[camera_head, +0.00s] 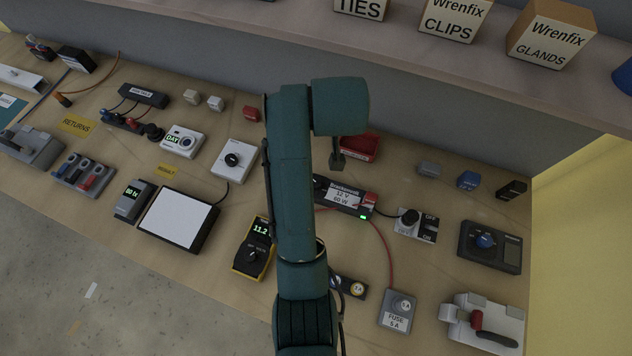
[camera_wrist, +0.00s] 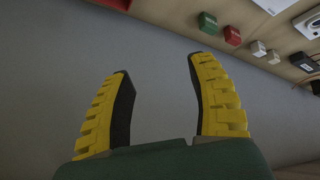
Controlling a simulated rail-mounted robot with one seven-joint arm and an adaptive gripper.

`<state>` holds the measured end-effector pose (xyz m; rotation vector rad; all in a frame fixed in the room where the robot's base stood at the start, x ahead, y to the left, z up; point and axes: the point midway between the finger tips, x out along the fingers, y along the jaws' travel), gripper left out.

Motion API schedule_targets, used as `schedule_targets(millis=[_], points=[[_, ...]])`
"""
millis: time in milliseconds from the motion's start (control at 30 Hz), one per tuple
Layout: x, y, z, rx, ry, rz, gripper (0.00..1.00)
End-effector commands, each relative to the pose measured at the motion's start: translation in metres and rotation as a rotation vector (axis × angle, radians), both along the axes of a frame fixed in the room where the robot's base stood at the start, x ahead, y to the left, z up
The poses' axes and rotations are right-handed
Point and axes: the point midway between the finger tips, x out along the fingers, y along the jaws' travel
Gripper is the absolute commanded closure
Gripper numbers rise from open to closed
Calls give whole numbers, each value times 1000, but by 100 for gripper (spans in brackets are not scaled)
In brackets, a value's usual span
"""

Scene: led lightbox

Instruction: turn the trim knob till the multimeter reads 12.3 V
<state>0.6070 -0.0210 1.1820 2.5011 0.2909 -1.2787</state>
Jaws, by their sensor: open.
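The yellow-edged multimeter (camera_head: 253,254) stands on the bench left of my arm. Its lit display seems to read 11.2, partly beside my arm. A dark power supply (camera_head: 345,196) labelled 12 V 60 W lies right of my arm, with a green light at its right end. Its left end is close to my arm, and I cannot make out a trim knob on it. My gripper (camera_wrist: 160,68) is open and empty in the wrist view, facing the grey back wall. In the head view only a small dark part of it shows, above the bench near a red bin (camera_head: 361,147).
A white box with a black knob (camera_head: 234,159) is at left, an ON/OFF rotary switch (camera_head: 413,223) at right, and a dark device with a blue knob (camera_head: 486,241) beyond it. A fuse box (camera_head: 398,310) sits in front. A shelf (camera_head: 400,50) with labelled boxes overhangs the back.

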Motion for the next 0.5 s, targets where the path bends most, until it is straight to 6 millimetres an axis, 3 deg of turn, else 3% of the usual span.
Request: schedule_targets(millis=[100, 233, 333, 500], points=[[-13, 12, -31, -63, 266, 102, 42], [-37, 19, -46, -103, 489, 197, 42], [-50, 21, -49, -116, 583, 237, 42], [-55, 21, -63, -119, 616, 250, 42]])
